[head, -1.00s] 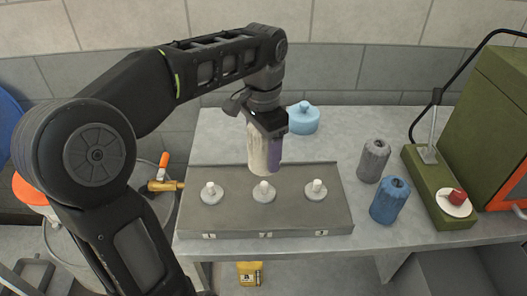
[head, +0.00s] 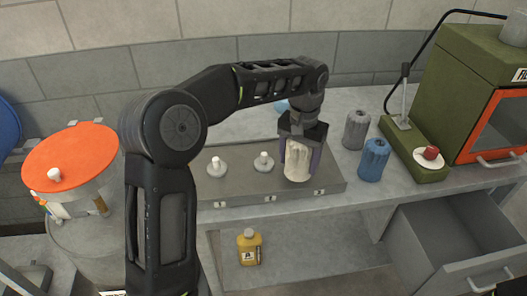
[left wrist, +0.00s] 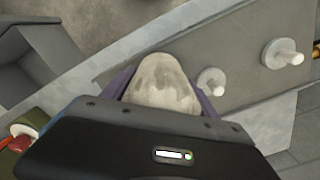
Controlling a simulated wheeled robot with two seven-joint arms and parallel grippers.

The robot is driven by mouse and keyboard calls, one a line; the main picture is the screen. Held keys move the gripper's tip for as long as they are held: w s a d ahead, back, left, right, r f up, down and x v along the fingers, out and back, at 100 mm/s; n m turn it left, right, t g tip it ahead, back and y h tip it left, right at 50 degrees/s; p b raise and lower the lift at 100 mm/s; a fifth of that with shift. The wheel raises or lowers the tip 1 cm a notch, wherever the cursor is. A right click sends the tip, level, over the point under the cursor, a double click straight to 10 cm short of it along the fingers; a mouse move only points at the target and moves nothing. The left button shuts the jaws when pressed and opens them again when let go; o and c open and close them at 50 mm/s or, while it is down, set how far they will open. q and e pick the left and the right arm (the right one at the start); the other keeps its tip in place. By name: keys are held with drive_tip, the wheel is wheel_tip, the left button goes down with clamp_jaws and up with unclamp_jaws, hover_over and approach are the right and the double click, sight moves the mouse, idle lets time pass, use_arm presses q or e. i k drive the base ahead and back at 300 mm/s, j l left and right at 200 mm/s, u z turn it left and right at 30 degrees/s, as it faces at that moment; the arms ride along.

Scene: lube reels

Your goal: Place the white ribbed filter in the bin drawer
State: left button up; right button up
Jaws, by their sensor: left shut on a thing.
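My left gripper (head: 299,166) is shut on the white ribbed filter (head: 297,167) and points down, with a purple finger on each side of it. The filter hangs upright over the right end of the grey rack with posts (head: 245,185) and hides the right post; I cannot tell whether it touches the rack. In the left wrist view the filter (left wrist: 163,82) shows as a pale, stained round end between the fingers. The bin drawer (head: 450,235) stands open at the lower right in the head view, and its visible inside looks empty. My right gripper is not in view.
A grey ribbed filter (head: 355,130) and a blue ribbed filter (head: 372,160) stand right of the gripper. A green press (head: 415,145) and an orange-framed cabinet (head: 498,120) stand farther right. A yellow bottle (head: 249,247) is on the lower shelf.

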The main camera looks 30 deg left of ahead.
sight(442, 261)
drive_tip(key=z, duration=2.35)
drive_tip(key=k+j, duration=0.15)
drive_tip(key=j, duration=0.2)
drive_tip(key=k+j, duration=0.15)
drive_tip(key=j, duration=0.2)
drive_tip(key=i+j, duration=0.45)
drive_tip(key=z, duration=0.05)
